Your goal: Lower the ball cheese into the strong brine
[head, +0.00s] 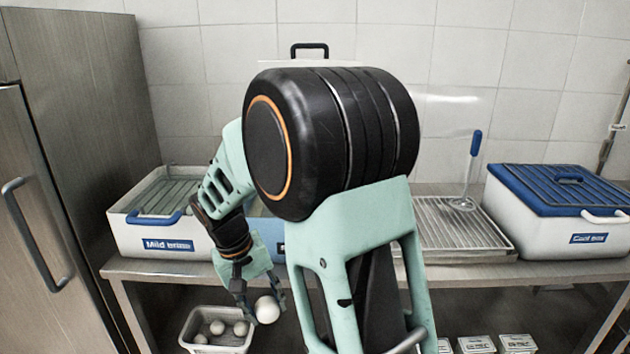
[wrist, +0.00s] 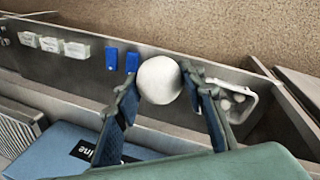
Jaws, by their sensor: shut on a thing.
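The ball cheese (head: 267,310), white and round, is between the fingertips of my gripper (head: 258,303), low in front of the counter edge in the head view. In the wrist view the ball cheese (wrist: 160,80) sits between the two fingers of my gripper (wrist: 165,88). A middle tank (head: 279,229) stands on the counter behind my arm; only a sliver of it shows and its label cannot be read. Whether either is the strong brine is not readable.
An open tank labelled "Mild" (head: 128,232) stands left. A blue-lidded tank (head: 520,230) stands right, beside a drain rack (head: 455,232) and an upright blue-handled tool (head: 474,155). A white basket (head: 190,330) with several balls sits below the counter (head: 480,272). Small labelled boxes (head: 516,343) are low right.

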